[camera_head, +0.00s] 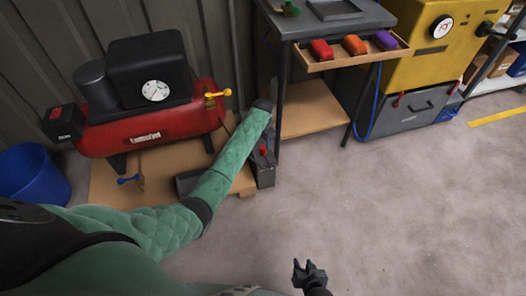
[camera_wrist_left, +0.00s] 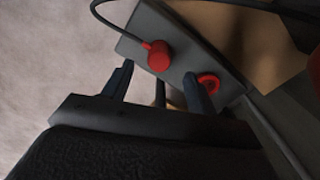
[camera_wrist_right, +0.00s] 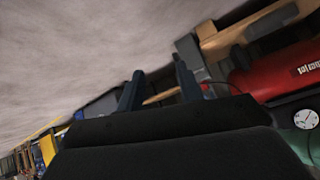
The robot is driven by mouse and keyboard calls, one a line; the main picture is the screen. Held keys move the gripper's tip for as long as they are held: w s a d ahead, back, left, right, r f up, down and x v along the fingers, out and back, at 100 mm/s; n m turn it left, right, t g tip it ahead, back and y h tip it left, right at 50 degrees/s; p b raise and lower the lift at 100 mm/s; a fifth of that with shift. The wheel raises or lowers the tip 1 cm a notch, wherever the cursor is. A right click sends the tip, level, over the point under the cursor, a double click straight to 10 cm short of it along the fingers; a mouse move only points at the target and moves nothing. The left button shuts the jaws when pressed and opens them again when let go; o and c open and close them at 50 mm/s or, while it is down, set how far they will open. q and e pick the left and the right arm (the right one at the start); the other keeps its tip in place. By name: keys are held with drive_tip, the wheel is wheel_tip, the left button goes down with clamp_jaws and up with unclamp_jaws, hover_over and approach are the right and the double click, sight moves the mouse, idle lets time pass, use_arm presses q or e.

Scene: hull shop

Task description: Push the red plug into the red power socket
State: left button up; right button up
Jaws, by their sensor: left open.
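The red plug (camera_wrist_left: 157,56) is at the face of a grey socket box (camera_wrist_left: 135,42) in the left wrist view, with a black cable running from it. The red power socket (camera_wrist_left: 208,82) is a red ring on the same box, right of the plug and apart from it. My left gripper (camera_wrist_left: 158,72) is open, its fingertips on either side of the plug, apparently not touching it. In the head view its fingers are hidden by my forearm; the box (camera_head: 264,174) shows with a small red part on it. My right gripper (camera_head: 307,268) is open and empty over bare floor.
A red air compressor (camera_head: 150,130) stands on a wooden pallet (camera_head: 105,186) beside the box. A workbench (camera_head: 292,25) with a tray of coloured items (camera_head: 320,50) is at the back. A blue bucket (camera_head: 30,172) stands far left.

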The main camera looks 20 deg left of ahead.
sight(263, 147)
use_arm(q)
drive_tip(key=shift+f, duration=0.1)
use_arm(e)
drive_tip(key=shift+w+a+r, duration=0.1)
drive_tip(key=shift+w+r, duration=0.2)
drive_tip(key=shift+r, duration=0.1)
use_arm(q)
drive_tip(key=shift+f, duration=0.1)
use_arm(e)
drive_tip(key=shift+f, duration=0.1)
use_arm(q)
drive_tip(key=shift+f, duration=0.2)
wheel_tip(263, 147, down, 5)
drive_tip(key=shift+s+r+b, duration=0.1)
drive_tip(key=shift+r+b, duration=0.1)
drive_tip(key=shift+b, duration=0.4)
use_arm(e)
drive_tip(key=w+r+t, duration=0.5)
drive_tip(key=w+r, duration=0.3)
drive_tip(key=r, duration=0.4)
drive_tip(key=shift+a+y, duration=0.4)
use_arm(q)
drive_tip(key=c, duration=1)
use_arm(e)
drive_tip(key=shift+f, duration=0.1)
